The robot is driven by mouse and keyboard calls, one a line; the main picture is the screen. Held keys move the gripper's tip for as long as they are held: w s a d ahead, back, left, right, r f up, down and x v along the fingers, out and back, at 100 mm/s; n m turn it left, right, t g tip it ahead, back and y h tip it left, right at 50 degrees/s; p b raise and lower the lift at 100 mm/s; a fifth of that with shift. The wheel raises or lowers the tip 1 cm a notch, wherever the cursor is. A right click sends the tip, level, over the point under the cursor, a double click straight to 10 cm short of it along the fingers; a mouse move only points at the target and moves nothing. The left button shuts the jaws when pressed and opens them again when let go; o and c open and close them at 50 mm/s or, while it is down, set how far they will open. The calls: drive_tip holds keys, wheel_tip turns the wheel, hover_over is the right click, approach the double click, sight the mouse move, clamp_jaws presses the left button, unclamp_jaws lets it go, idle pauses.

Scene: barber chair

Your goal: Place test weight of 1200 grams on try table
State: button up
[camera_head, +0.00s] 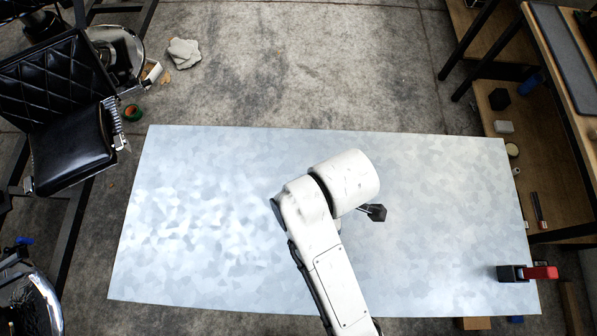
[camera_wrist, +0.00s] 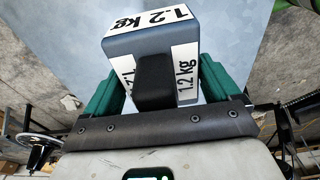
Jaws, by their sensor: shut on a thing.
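The test weight (camera_wrist: 150,45) is a blue-grey block with white labels reading "1.2 kg", seen close up in the wrist view. My gripper (camera_wrist: 158,82) is shut on it, with a green finger on either side. A black block stands in front of the weight's near face. In the head view my white arm reaches over the pale metal-topped table (camera_head: 200,220) and hides the weight. A small dark piece shows beside the wrist; I cannot tell which part it is. The height of the weight above the tabletop is unclear.
A red and black object (camera_head: 527,272) sits at the table's right edge. A black padded barber chair (camera_head: 70,145) stands at the left. A wooden shelf unit (camera_head: 540,150) with small items stands at the right. The rest of the tabletop is clear.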

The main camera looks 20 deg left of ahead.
drive_tip(key=w+f+b, duration=0.1)
drive_tip(key=w+d+f+b, duration=0.1)
drive_tip(key=f, duration=0.1)
drive_tip(key=w+f+b, duration=0.1)
drive_tip(key=b, duration=0.1)
drive_tip(key=shift+w+d+f, duration=0.1)
drive_tip(key=shift+d+f, duration=0.15)
drive_tip(key=shift+d, duration=0.05)
drive_tip(key=shift+w+d+f, duration=0.1)
drive_tip(key=shift+w+d, duration=0.1)
drive_tip(key=shift+w, duration=0.05)
drive_tip(key=shift+w+d+f, duration=0.2)
drive_tip(key=shift+w+f, duration=0.2)
drive_tip(key=shift+f, duration=0.15)
drive_tip(key=shift+w+d+f+p, duration=0.1)
drive_tip(key=shift+f+p, duration=0.2)
drive_tip(key=shift+f, duration=1.35)
drive_tip(key=o, duration=1.8)
drive_tip(key=shift+f, duration=0.1)
wheel_tip(320, 180, up, 12)
drive_tip(key=d+p, duration=0.1)
drive_tip(key=p, duration=0.6)
drive_tip(key=shift+w+d, duration=0.15)
drive_tip(key=shift+d, duration=0.05)
